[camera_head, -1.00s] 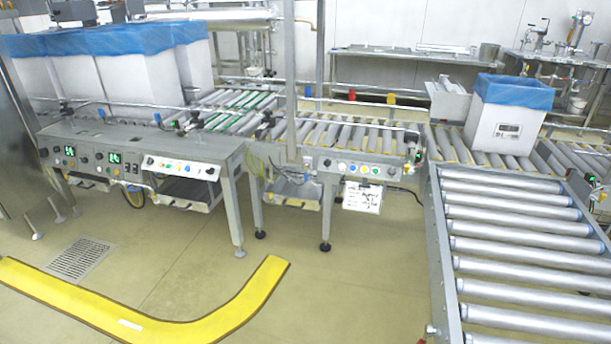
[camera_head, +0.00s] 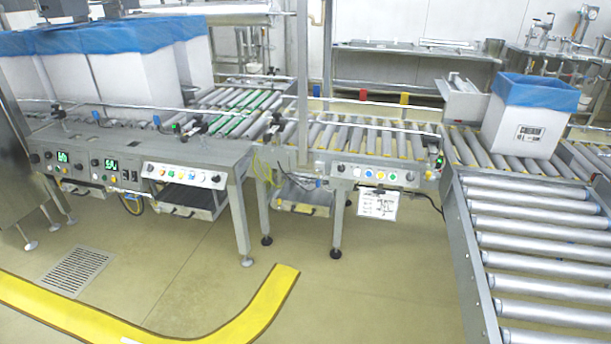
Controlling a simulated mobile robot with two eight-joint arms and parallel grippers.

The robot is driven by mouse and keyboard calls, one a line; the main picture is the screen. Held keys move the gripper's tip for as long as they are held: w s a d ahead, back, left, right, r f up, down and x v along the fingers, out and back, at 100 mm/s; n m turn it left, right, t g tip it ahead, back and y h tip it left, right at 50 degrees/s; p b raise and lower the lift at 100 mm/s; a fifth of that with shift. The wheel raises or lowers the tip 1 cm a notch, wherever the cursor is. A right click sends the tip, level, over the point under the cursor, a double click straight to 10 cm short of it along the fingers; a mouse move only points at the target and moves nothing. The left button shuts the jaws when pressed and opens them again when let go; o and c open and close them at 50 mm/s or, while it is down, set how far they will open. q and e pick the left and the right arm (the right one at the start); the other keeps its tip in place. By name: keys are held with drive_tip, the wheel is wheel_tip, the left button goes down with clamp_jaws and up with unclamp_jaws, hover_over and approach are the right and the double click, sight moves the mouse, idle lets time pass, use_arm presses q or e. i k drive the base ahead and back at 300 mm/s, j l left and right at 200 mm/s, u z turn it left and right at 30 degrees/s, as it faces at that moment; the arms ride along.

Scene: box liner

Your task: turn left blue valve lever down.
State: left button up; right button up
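I cannot make out a blue valve lever in this view. At the back right, a metal bench (camera_head: 535,55) carries several small upright taps or valves (camera_head: 541,27) and a round gauge (camera_head: 587,13). They are too small and distant to tell any lever's colour or position. Neither of my grippers is in view.
A roller conveyor (camera_head: 540,255) fills the right side, with a blue-lined white box (camera_head: 516,130) beyond it. A control-panel table (camera_head: 215,160) and more blue-lined boxes (camera_head: 135,80) stand left. A yellow floor barrier (camera_head: 240,315) curves in front. Open floor lies in the middle.

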sight(318, 171)
drive_tip(key=i+j+u, duration=0.1)
drive_tip(key=i+u, duration=0.2)
drive_tip(key=i, duration=0.3)
drive_tip(key=i+l+u, duration=0.1)
drive_tip(key=i+u, duration=0.15)
drive_tip(key=i, duration=0.4)
drive_tip(key=i+l+u, duration=0.25)
drive_tip(key=l, duration=0.35)
drive_tip(key=i+l+u, duration=0.15)
drive_tip(key=i+l, duration=0.25)
drive_tip(key=l, duration=0.35)
drive_tip(key=l+u, duration=0.1)
drive_tip(key=l, duration=0.35)
drive_tip(key=i, duration=0.05)
